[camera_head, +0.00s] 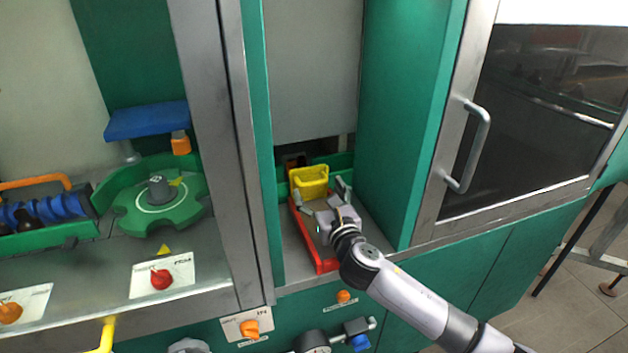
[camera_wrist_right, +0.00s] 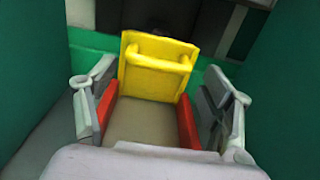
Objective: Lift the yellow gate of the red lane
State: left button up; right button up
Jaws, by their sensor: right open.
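The yellow gate (camera_head: 309,181) stands across the far end of the red lane (camera_head: 327,266), inside a green-walled bay. In the right wrist view the gate (camera_wrist_right: 155,68) is upright, with a raised yellow bar across its upper face. The lane's red side walls (camera_wrist_right: 187,122) show on both sides below it. My right gripper (camera_head: 322,197) is open over the lane, just in front of the gate. My left gripper is not in view.
Green side walls (camera_head: 404,120) close in the bay on both sides. A dark opening with an amber-brown object (camera_head: 297,161) lies behind the gate. To the left are a green star wheel (camera_head: 160,208) and a red knob (camera_head: 161,279). A handled door (camera_head: 478,145) is at right.

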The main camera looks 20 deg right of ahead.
aim_at(315, 185)
jog(key=shift+w+a, duration=0.1)
jog(key=shift+w, duration=1.8)
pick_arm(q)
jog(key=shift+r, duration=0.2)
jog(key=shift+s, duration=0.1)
